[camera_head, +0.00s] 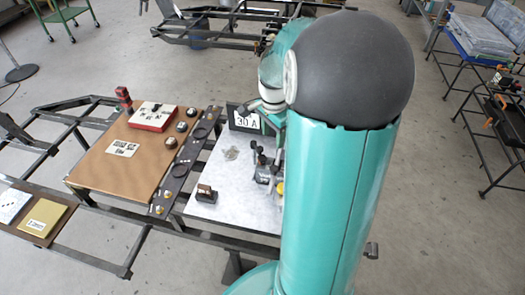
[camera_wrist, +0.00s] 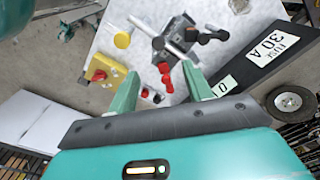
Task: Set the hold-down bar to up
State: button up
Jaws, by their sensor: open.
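A dark grey clamp-like fixture (camera_wrist: 180,42) with a pale metal bar and black and red knobs stands on the white board in the wrist view. I cannot tell which of its parts is the hold-down bar, nor its setting. In the head view the fixture (camera_head: 264,172) is partly covered by my arm. My gripper (camera_wrist: 160,70) is open, its two green fingers apart and pointing towards the fixture. Small red-tipped parts (camera_wrist: 165,76) show between the fingertips. I see no contact. My gripper is hidden behind my arm in the head view.
A yellow block with a red knob (camera_wrist: 103,70) is left of the fingers. In the head view a brown board (camera_head: 105,165) and a dark strip (camera_head: 185,160) lie left of the white board (camera_head: 225,205).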

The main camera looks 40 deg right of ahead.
aim_at(274, 168)
jog(key=shift+m, duration=0.4)
jog(key=f, duration=1)
jog(key=d+f, duration=0.1)
jog(key=f, duration=0.4)
jog(key=shift+s, duration=0.15)
grip_shut()
